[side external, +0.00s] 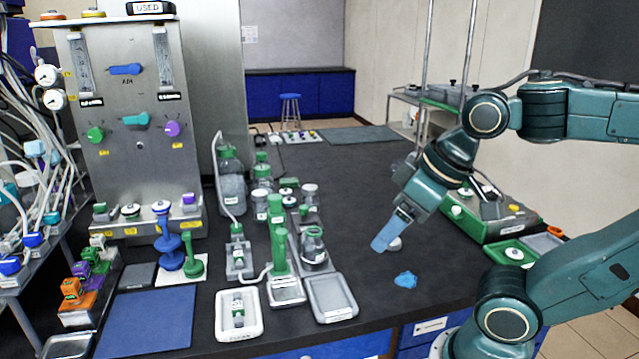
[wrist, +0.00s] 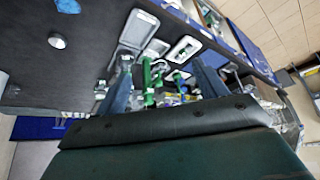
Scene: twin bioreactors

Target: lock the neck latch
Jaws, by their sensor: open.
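My gripper (side external: 383,246) hangs over the black bench in the side view, right of the glassware and apart from it. In the wrist view its two blue fingers are spread wide, and the gripper (wrist: 163,72) is empty. I cannot tell which part is the neck latch. A clear jar (side external: 313,246) and a tall green upright fitting (side external: 278,245) stand at mid-bench. Green fittings (wrist: 148,84) show between the fingers in the wrist view, small and partly hidden.
A grey tray (side external: 331,297) and a white tray (side external: 237,313) lie at the front. A blue crumpled piece (side external: 405,280) lies below my gripper. A steel panel (side external: 128,120) stands left, and a green-based device (side external: 490,216) stands right. Bare bench lies behind my gripper.

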